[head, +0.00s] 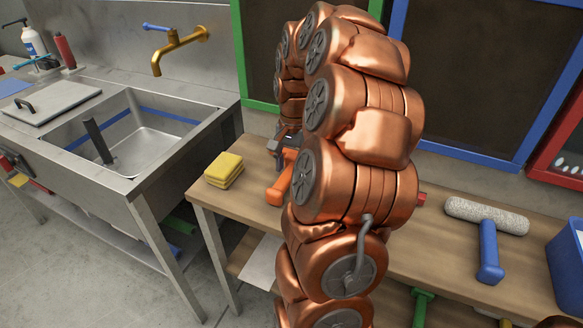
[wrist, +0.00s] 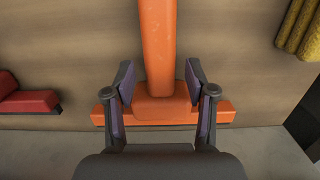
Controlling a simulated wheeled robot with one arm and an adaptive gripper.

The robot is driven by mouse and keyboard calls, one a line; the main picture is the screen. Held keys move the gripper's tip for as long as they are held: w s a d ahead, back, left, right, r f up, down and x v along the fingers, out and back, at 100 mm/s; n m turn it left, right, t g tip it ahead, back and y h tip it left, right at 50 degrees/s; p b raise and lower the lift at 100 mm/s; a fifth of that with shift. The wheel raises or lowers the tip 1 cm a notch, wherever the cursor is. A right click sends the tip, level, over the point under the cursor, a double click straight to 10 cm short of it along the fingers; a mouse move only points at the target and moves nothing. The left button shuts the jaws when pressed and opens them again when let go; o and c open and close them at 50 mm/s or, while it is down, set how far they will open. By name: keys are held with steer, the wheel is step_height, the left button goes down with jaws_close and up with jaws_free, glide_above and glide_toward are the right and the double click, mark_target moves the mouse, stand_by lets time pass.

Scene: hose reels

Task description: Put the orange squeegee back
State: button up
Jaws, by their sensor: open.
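The orange squeegee (wrist: 157,45) lies on the wooden table, its handle and crosswise head both in the wrist view. In the head view the squeegee (head: 283,181) is partly hidden behind my copper-coloured arm. My gripper (wrist: 159,82) is open. Its two dark fingers stand on either side of the squeegee, where the handle meets the head. Gaps show between the fingers and the handle, and nothing is gripped. In the head view only a bit of my gripper (head: 284,141) shows beside the arm, at the squeegee.
Stacked yellow sponges (head: 224,170) sit left of the squeegee. A red-and-dark tool (wrist: 27,101) lies on its other side. A blue-handled roller (head: 489,250) lies further right, before a blue bin (head: 567,262). A steel sink (head: 137,135) stands left. Framed dark panels back the table.

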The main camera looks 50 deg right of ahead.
mark_target(293, 165)
step_height(293, 165, up, 11)
steer(key=d, duration=0.1)
steer(key=a+n, duration=0.3)
steer(key=a, duration=0.6)
steer(key=s+a+f+n+g, duration=0.1)
steer(key=a+n, duration=0.1)
steer(key=a, duration=0.3)
steer(key=s+a+f+n, duration=0.2)
steer(key=a+n, duration=0.1)
steer(key=a, duration=0.3)
steer(key=s+a+f+n, duration=0.3)
steer(key=s+a+f, duration=0.1)
steer(key=s, duration=0.4)
steer(key=s+a+f+n+g+h, duration=0.1)
steer(key=s+a+f+n, duration=0.2)
steer(key=s+a, duration=0.4)
steer(key=shift+s+f+n+g, duration=0.3)
steer(key=shift+s+f, duration=0.15)
steer(key=shift+s, duration=0.05)
steer(key=shift+a, duration=0.1)
